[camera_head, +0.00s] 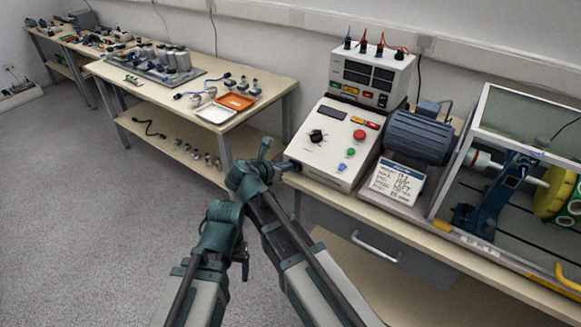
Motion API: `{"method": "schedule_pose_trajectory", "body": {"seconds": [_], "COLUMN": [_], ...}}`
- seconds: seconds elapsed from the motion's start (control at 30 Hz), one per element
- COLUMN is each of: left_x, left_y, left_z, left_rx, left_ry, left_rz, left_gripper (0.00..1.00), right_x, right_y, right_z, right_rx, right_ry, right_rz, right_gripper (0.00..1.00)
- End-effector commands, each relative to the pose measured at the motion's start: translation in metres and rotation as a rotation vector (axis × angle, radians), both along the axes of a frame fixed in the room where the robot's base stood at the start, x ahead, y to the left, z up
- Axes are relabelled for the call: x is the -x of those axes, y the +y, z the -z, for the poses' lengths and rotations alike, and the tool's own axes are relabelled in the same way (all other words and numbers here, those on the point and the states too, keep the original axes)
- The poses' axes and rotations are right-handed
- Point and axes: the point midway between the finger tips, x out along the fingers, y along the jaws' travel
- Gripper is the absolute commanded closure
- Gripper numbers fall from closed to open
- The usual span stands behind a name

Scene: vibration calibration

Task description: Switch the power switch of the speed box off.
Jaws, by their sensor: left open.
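The speed box (322,172) is a white console with a sloped front on the right bench. Its panel carries a black knob (317,136), a small dark display, red and yellow labels, and red, green and blue buttons. My left gripper (279,156) is open at the box's lower left edge, with one dark finger pointing up and the other reaching toward the box's left side. I cannot tell whether it touches the box. I cannot make out the power switch or its position; the left side is mostly hidden. My right gripper is not in view.
A white instrument with dark displays (369,76) stands behind the box. A blue-grey motor (420,136), a printed card (397,181) and a clear-covered rig (530,120) are to its right. A second bench (262,105) with trays stands left. The grey floor is open.

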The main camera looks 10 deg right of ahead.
Motion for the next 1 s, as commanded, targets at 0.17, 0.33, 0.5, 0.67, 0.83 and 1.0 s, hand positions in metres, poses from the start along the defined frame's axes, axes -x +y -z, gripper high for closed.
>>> {"method": "schedule_pose_trajectory", "body": {"seconds": [0.17,0.33,0.5,0.67,0.83,1.0], "left_x": [0.0,0.0,0.0,0.0,0.0,0.0], "left_y": [0.0,0.0,0.0,0.0,0.0,0.0], "left_z": [0.0,0.0,0.0,0.0,0.0,0.0], "left_rx": [0.0,0.0,0.0,0.0,0.0,0.0], "left_ry": [0.0,0.0,0.0,0.0,0.0,0.0], "left_rz": [0.0,0.0,0.0,0.0,0.0,0.0], "left_gripper": [0.2,0.2,0.2,0.2,0.2,0.2], "right_x": [-0.001,0.006,0.012,0.012,0.011,0.002], "right_y": [-0.006,-0.012,-0.015,-0.016,-0.015,-0.01], "right_z": [-0.002,-0.002,-0.002,-0.002,-0.002,-0.002], "right_rx": [0.01,0.01,0.011,0.011,0.011,0.01], "right_ry": [-0.004,-0.004,-0.002,-0.002,-0.002,-0.003], "right_rz": [0.002,0.006,0.009,0.011,0.01,0.007], "right_gripper": [1.0,1.0,1.0,1.0,1.0,1.0]}}
